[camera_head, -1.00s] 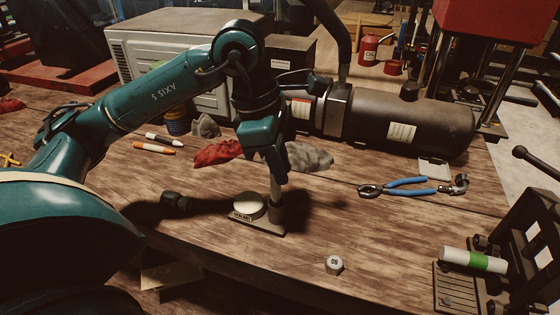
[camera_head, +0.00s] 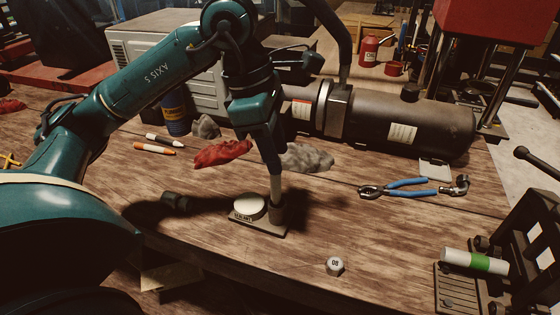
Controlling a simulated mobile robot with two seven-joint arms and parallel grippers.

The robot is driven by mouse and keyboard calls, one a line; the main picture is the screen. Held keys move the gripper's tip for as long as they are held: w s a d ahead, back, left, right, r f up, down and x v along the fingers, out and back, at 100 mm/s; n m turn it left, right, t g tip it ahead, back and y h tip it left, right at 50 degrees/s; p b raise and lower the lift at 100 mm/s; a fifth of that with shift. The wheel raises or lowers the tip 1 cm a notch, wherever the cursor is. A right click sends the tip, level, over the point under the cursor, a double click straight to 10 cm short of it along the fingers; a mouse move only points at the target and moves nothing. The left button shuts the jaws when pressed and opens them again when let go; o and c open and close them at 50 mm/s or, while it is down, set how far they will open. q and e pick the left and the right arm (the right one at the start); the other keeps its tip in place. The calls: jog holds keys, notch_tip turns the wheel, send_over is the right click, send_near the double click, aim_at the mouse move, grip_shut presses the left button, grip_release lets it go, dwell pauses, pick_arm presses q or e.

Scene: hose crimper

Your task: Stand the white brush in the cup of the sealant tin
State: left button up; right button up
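The sealant tin (camera_head: 249,208) sits on a dark base on the bench, its pale round lid up and a "SEALANT" label in front. A dark upright cup (camera_head: 277,213) stands on the same base at the tin's right. A pale upright shaft, seemingly the white brush (camera_head: 275,188), stands with its lower end in the cup. My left gripper (camera_head: 273,172) points down over the cup, with its dark fingers at the shaft's upper end. The finger gap is too small to see, so I cannot tell if they grip it. My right gripper is out of view.
A white marker (camera_head: 164,139), an orange marker (camera_head: 154,148), a red rag (camera_head: 222,153) and a grey rag (camera_head: 305,158) lie behind. Blue-handled pliers (camera_head: 407,187) lie right. A small cap (camera_head: 335,266) sits in front. A green-and-white cylinder (camera_head: 474,261) rests at the right.

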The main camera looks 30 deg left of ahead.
pick_arm(q)
jog(key=w+v, duration=0.1)
jog(key=v, duration=0.7)
jog(key=shift+s+r, duration=0.35)
jog(key=shift+s, duration=0.2)
